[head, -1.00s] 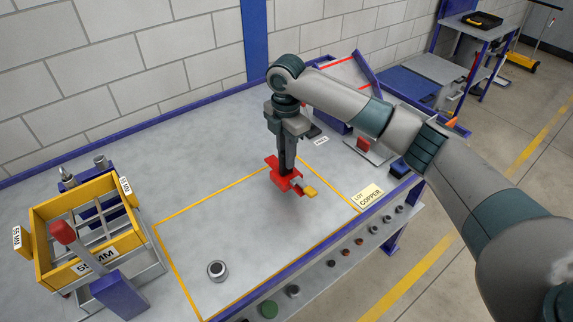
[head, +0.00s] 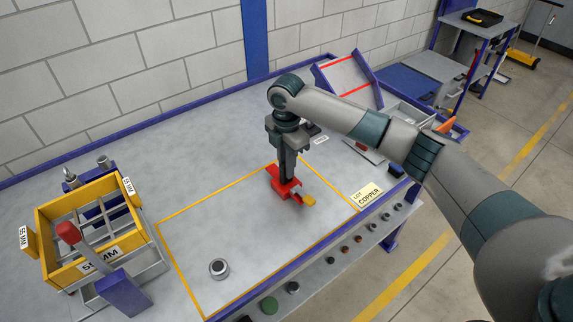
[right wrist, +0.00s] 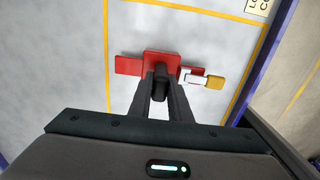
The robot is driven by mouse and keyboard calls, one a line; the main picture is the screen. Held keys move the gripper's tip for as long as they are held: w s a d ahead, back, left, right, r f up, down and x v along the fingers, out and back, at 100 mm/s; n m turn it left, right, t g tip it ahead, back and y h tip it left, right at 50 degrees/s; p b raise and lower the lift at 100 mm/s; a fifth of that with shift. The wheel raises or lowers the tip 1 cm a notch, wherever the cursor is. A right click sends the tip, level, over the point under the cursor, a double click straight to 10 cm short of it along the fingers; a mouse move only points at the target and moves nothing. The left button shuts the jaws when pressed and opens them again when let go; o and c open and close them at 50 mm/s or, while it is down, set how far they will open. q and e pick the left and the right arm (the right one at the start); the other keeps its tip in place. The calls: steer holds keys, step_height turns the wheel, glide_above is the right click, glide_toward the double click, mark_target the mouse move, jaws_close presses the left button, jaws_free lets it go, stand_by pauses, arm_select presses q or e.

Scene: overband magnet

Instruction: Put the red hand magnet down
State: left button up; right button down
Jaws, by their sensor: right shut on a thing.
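The red hand magnet (head: 280,190) is inside the yellow-lined area of the grey bench, near its far right part. It has a red body and a yellow-tipped piece on its right side. My right gripper (head: 287,178) points straight down and is shut on the magnet's dark grip. The right wrist view shows the red magnet (right wrist: 130,65) below the two dark fingers (right wrist: 160,90). The magnet is at or very close to the bench top; I cannot tell if it touches. My left gripper is not in view.
A yellow-framed crate (head: 45,258) marked 55 MM stands at the left. A round grey metal piece (head: 219,268) lies in the lined area (head: 235,225), otherwise clear. A LOT COPPER card (head: 367,195) lies at the right edge. A tilted tray (head: 345,75) stands behind my arm.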

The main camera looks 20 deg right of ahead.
steer(key=c, duration=1.6)
jaws_free()
steer(key=shift+c, duration=0.2)
step_height(320, 180, up, 11)
steer(key=b, duration=0.4)
steer(key=shift+r, duration=0.6)
